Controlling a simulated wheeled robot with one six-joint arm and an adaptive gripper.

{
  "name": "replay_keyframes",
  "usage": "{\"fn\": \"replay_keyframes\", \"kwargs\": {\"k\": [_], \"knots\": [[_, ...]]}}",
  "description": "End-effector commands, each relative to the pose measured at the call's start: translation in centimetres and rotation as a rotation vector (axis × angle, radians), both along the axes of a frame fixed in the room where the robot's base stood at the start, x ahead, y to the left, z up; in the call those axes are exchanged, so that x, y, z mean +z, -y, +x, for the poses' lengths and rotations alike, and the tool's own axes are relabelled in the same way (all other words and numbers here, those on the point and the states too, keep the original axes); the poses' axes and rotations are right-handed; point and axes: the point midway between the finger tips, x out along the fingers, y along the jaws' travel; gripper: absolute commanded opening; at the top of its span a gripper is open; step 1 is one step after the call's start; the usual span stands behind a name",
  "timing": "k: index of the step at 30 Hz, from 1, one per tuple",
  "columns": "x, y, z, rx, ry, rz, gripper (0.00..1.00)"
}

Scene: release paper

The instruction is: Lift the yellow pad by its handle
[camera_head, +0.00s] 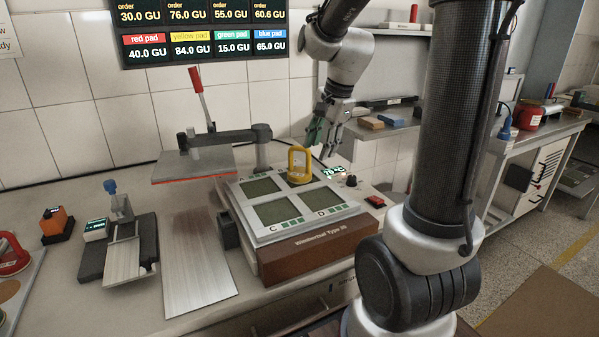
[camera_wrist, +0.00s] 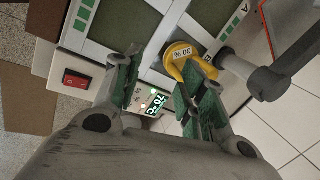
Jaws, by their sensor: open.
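The yellow pad (camera_head: 299,167) stands on the top face of the brown and grey machine, near its back edge, with its arched handle upright. My gripper (camera_head: 325,133) is in the air above and to the right of the pad in the head view. In the wrist view my gripper (camera_wrist: 160,85) has its green-padded fingers spread, with nothing between them. I cannot tell whether the right finger touches the handle.
The machine (camera_head: 305,255) has several square plates, a red switch (camera_head: 375,201) and a lit display (camera_head: 333,172). A swing arm (camera_head: 225,137) with a flat plate stands close behind and left of the pad. A metal slide fixture (camera_head: 123,255) sits further left.

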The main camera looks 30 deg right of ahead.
Motion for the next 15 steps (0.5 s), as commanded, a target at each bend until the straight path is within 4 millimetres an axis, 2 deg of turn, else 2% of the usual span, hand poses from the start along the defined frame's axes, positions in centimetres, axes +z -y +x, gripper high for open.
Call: {"fn": "replay_keyframes", "kwargs": {"k": [1, 3, 6, 10, 15], "knots": [[0.1, 0.1, 1.9, -0.170, 0.005, 0.054, 0.41], [0.8, 0.0, 4.0, -0.402, 0.019, 0.136, 0.41], [2.2, -0.1, 5.6, -0.669, 0.038, 0.242, 0.41], [2.4, -0.2, 6.1, -0.887, 0.022, 0.325, 0.41], [1.8, -0.3, 6.4, -0.979, 0.007, 0.355, 0.41]]}}
